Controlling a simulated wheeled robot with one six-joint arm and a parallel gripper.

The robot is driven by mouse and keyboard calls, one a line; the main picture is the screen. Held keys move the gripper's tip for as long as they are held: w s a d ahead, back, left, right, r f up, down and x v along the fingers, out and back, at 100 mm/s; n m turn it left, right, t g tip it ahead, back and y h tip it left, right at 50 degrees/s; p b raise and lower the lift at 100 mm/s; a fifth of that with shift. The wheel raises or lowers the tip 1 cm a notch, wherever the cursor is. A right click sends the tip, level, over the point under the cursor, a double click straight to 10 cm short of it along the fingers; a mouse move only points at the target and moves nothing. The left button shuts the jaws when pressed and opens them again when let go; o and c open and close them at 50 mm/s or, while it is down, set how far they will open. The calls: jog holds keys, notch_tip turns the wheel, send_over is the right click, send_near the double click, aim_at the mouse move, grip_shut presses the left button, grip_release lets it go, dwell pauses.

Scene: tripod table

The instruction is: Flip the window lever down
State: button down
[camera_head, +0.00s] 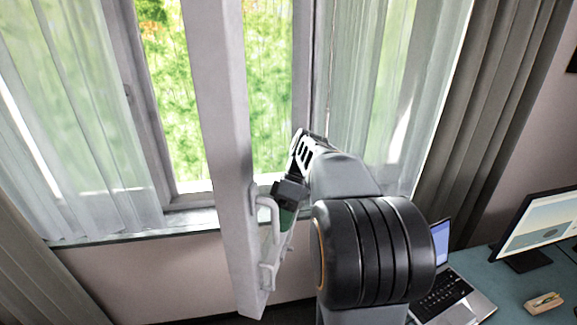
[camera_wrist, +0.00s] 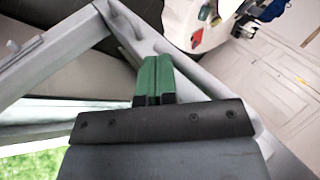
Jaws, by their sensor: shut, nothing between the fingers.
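The open window sash (camera_head: 228,150) stands edge-on towards me in the head view. A pale, bent window lever (camera_head: 275,236) is on the sash's lower part, its long part hanging roughly along the sash. My gripper (camera_head: 287,217) is just right of the lever, close to it; I cannot tell whether they touch. The gripper's green fingers (camera_wrist: 154,80) are shut together with nothing between them in the wrist view. Pale grey frame bars (camera_wrist: 65,50) pass beside and behind the fingers there. The gripper and arm partly hide the sash's far side.
Sheer curtains (camera_head: 85,120) hang on both sides of the window, above a sill (camera_head: 130,230). At the right, a blue-green desk (camera_head: 500,275) holds an open laptop (camera_head: 450,295), a monitor (camera_head: 545,225) and a small yellowish item (camera_head: 543,303).

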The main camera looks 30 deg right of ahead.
jog(key=shift+s+a+f+g+y, duration=0.1)
jog(key=shift+s+a+g+y, duration=0.1)
jog(key=shift+g+y, duration=0.1)
jog(key=shift+f, duration=0.1)
dwell(0.3)
jog(key=shift+d+p, duration=0.1)
jog(key=shift+p, duration=0.2)
jog(key=w+d, duration=0.7)
jog(key=d, duration=0.5)
jog(key=shift+w, duration=0.15)
jog(key=shift+a, duration=0.1)
